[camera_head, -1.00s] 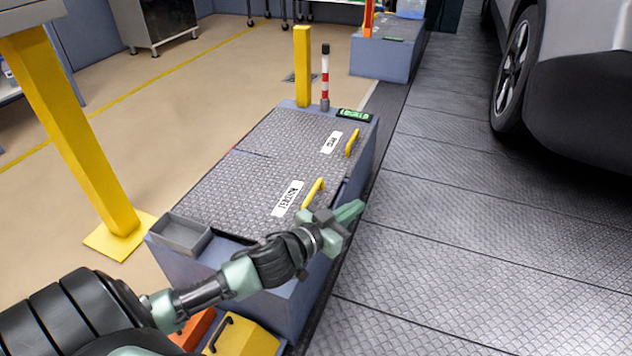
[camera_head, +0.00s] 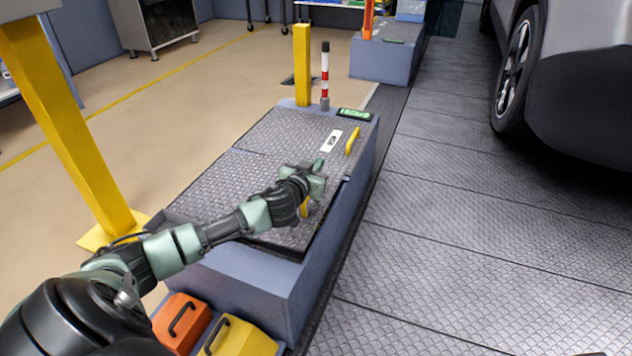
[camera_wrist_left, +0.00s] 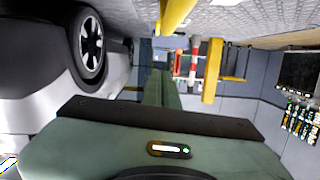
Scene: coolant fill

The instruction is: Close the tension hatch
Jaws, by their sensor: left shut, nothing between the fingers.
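The near hatch (camera_head: 210,195), which I take to be the tension hatch, is a grey chequered plate on the blue-grey bench. It lies nearly flat, with a dark line under its front edge; I cannot tell if it is fully seated. Its yellow handle (camera_head: 305,208) is partly hidden by my left wrist, and its label is covered. My left gripper (camera_head: 318,166) is shut and empty, just above the plate beside the handle. The shut fingers also show in the left wrist view (camera_wrist_left: 162,88), with a yellow bar at the top. My right gripper is out of view.
A second hatch (camera_head: 290,131) with a yellow handle (camera_head: 352,141) lies flat farther along. Behind it stand a yellow post (camera_head: 302,65) and a red-white pole (camera_head: 325,75). Orange (camera_head: 182,320) and yellow (camera_head: 240,338) cases sit at the bench's near end. A car (camera_head: 580,90) stands right.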

